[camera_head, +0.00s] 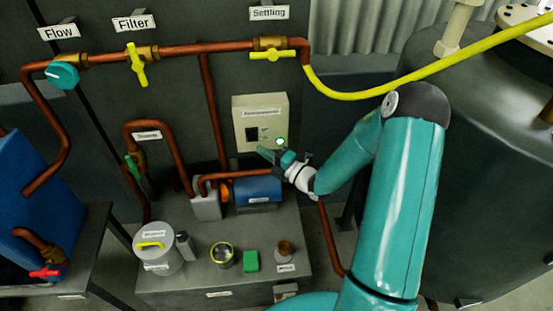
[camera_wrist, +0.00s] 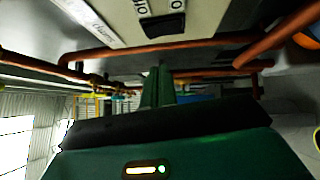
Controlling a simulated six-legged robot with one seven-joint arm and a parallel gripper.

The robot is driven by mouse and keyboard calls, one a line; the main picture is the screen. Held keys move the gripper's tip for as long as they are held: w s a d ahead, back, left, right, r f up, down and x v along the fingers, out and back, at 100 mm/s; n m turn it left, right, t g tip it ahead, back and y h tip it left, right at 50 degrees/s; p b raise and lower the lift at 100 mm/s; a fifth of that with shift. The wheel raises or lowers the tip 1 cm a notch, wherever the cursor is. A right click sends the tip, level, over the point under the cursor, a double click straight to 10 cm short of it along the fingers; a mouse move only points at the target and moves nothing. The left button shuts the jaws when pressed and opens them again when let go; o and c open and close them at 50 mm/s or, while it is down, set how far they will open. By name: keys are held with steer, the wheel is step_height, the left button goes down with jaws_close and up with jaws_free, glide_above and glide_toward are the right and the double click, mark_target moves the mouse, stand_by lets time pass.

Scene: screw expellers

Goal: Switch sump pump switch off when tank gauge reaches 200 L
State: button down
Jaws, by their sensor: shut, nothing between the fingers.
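A beige switch box (camera_head: 240,108) is mounted on the dark panel, with a label too small to read. A large grey tank (camera_head: 475,150) stands at the right; no gauge reading is legible.
A blue pump motor (camera_head: 258,191) and copper pipes (camera_head: 211,100) lie close around my gripper. The bench (camera_head: 200,288) holds a grey canister (camera_head: 160,255), a yellow-rimmed round item (camera_head: 222,253) and a green block (camera_head: 251,261). A yellow hose (camera_head: 400,83) crosses above.

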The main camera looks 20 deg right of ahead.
mark_target(249, 133)
steer(key=shift+w+a+r, duration=0.1)
steer(key=shift+w+r, duration=0.05)
steer(key=shift+w, duration=1.2)
steer(key=shift+w+a+r, duration=0.1)
steer(key=shift+w+r, duration=0.05)
steer(key=shift+w, duration=1.2)
steer(key=shift+w+d+r, duration=0.1)
steer(key=shift+w, duration=0.1)
steer(key=shift+s, duration=0.1)
